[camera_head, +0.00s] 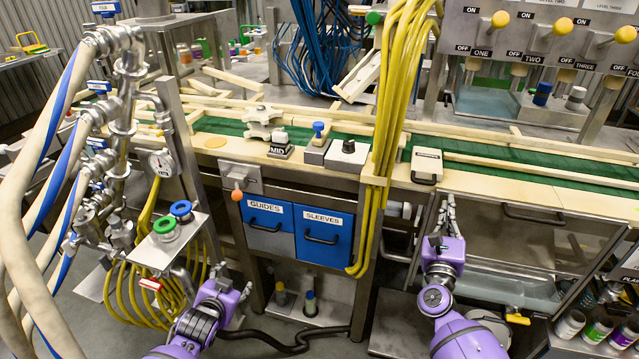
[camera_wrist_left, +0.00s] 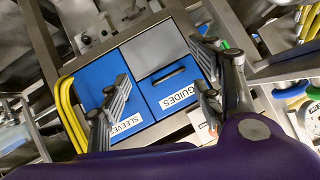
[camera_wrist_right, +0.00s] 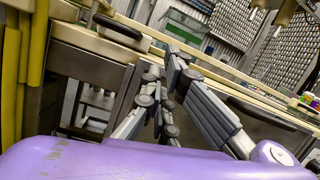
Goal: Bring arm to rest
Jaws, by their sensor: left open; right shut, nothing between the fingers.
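My left gripper (camera_head: 232,276) is low at the left in the head view, in front of the blue drawers. In the left wrist view its fingers (camera_wrist_left: 165,95) are spread wide with nothing between them. The blue GUIDES drawer (camera_wrist_left: 172,90) and SLEEVES drawer (camera_wrist_left: 112,110) show beyond them, apart from the fingers. My right gripper (camera_head: 447,212) points up near the front edge of the machine, right of the yellow hoses. In the right wrist view its fingertips (camera_wrist_right: 160,92) are together and hold nothing.
A green conveyor (camera_head: 480,163) runs along the machine top. Yellow hoses (camera_head: 386,130) hang at the middle. Pipes and a gauge (camera_head: 162,163) stand at the left, near a small shelf with green and blue-topped items (camera_head: 181,210). A drawer handle (camera_head: 534,216) is right of my right gripper.

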